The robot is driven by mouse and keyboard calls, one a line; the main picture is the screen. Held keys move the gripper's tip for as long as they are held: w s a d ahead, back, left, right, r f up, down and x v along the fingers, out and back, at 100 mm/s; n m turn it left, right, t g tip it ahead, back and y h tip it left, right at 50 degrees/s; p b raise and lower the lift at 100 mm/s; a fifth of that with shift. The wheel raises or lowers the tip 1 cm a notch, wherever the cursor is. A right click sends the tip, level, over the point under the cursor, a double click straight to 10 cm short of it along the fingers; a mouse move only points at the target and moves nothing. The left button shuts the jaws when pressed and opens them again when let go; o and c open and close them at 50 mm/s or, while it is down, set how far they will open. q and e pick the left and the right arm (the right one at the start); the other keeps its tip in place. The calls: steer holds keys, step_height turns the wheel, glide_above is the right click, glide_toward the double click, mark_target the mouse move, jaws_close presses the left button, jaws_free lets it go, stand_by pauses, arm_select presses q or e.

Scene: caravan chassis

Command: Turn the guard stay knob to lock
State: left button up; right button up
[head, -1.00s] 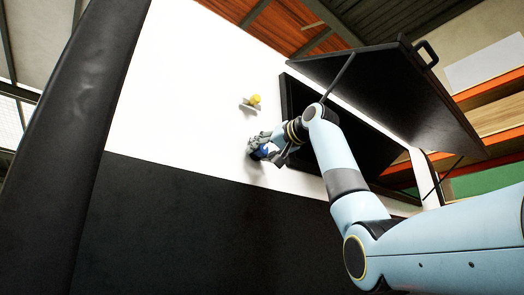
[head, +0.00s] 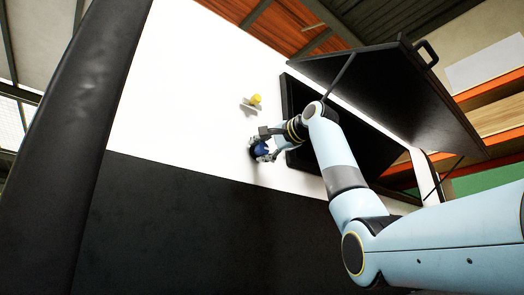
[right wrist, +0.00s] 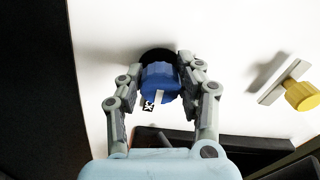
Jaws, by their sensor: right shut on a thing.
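The blue knob (head: 256,150) sits on the white panel, just above its black lower part. It also shows in the right wrist view (right wrist: 160,80), on a round black base, with a white pointer mark and a small black-and-white tag at its near edge. My right gripper (head: 264,149) is shut on the blue knob. In the right wrist view its two grey fingers (right wrist: 158,84) stand on either side of the knob. The fingers partly hide the knob in the head view. My left gripper is not in view.
A yellow knob (head: 255,99) on a grey bar is up from the blue knob, and shows at right in the right wrist view (right wrist: 302,96). A black hatch lid (head: 400,90) stands propped open by a strut, right of my right wrist. The white panel (head: 180,90) is bare to the left.

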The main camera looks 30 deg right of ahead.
steer(key=shift+m, duration=0.6)
steer(key=o, duration=1.2)
steer(key=shift+d, duration=0.1)
steer(key=shift+s, duration=0.1)
steer(key=s, duration=0.8)
steer(key=s+d, duration=0.1)
steer(key=s, duration=0.2)
steer(key=shift+s, duration=0.4)
